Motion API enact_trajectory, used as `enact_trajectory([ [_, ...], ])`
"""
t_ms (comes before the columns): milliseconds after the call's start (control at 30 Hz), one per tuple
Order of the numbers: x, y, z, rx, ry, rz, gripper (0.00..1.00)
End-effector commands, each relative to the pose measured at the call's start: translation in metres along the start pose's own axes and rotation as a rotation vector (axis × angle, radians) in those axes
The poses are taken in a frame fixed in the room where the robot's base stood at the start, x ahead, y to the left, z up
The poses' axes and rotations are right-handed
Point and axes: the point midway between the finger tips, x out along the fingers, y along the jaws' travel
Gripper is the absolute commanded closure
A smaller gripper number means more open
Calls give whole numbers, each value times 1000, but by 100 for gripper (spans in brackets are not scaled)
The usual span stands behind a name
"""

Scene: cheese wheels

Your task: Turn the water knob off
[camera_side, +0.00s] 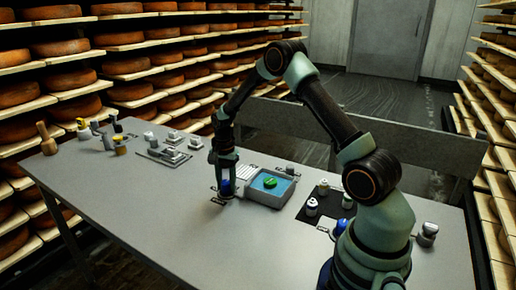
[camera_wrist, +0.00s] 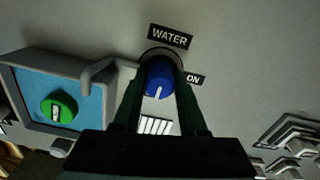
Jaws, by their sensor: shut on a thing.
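The blue water knob (camera_wrist: 158,76) stands between my two dark fingers in the wrist view, below the WATER label (camera_wrist: 169,37) and left of the ON label (camera_wrist: 194,79). A white line on the knob points towards the bottom of the picture, not at the ON label. My gripper (camera_wrist: 161,82) is shut on the knob from above. In the side view, the blue knob (camera_side: 226,186) shows at the tip of my gripper, left of the basin. No OFF label is visible; my gripper hides part of the panel.
A grey basin (camera_side: 269,203) with blue water and a round green thing (camera_side: 270,183) stands right of the knob. A grey spout (camera_wrist: 98,73) reaches over it in the wrist view. Small fixtures (camera_side: 172,147) stand further left, and jars (camera_side: 312,206) on a black mat at right.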

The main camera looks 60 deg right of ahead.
Motion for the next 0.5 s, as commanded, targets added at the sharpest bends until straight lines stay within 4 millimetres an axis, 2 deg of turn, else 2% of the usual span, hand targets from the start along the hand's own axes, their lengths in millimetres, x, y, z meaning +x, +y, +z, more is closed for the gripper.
enact_trajectory([
  [67,-1,-1,-1,2,2,-3,100],
  [100,-1,-1,-1,2,2,-3,43],
  [133,-1,0,-1,2,2,-3,32],
  [167,-1,0,-1,2,2,-3,28],
  [500,-2,0,0,0,1,-1,28],
])
